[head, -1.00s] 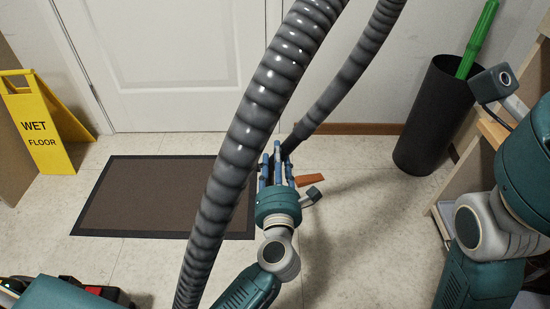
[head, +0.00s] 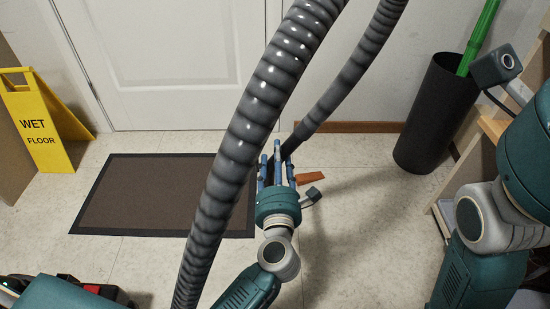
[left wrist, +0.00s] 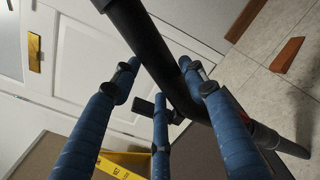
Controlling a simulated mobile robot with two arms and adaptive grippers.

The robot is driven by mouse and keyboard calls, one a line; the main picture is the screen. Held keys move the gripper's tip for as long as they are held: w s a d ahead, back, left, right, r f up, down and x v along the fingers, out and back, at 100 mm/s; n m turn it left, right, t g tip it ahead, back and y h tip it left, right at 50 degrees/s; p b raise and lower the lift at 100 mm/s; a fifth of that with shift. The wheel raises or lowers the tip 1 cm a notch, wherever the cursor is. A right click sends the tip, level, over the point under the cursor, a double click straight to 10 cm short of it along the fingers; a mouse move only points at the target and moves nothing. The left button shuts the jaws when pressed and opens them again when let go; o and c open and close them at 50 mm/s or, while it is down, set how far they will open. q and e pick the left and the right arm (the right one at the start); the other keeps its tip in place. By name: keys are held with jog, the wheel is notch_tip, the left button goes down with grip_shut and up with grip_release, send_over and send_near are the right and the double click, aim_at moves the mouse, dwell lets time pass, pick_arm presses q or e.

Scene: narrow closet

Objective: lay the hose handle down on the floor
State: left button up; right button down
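The hose handle is a black tube that crosses the left wrist view (left wrist: 148,42) and bends past the fingers. In the head view its dark end (head: 291,146) shows just beyond the fingertips, where the ribbed grey hose (head: 345,88) joins it. My left gripper (head: 277,160) has its blue fingers around the tube and looks shut on it, holding it off the floor. The fingers hide part of the handle in the head view. My right arm is at the right edge; its gripper is out of view.
A thick stretch of hose (head: 245,135) crosses in front of my left arm. An orange wedge (head: 311,179) is on the tiled floor. A brown mat (head: 150,195) lies before the door, with a yellow wet-floor sign (head: 40,125) left and a black bin (head: 433,120) right.

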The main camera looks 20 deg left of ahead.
pick_arm(q)
jog(key=shift+o, duration=0.7)
jog(key=shift+f, duration=0.15)
jog(key=v, duration=1.2)
jog(key=shift+r, duration=0.3)
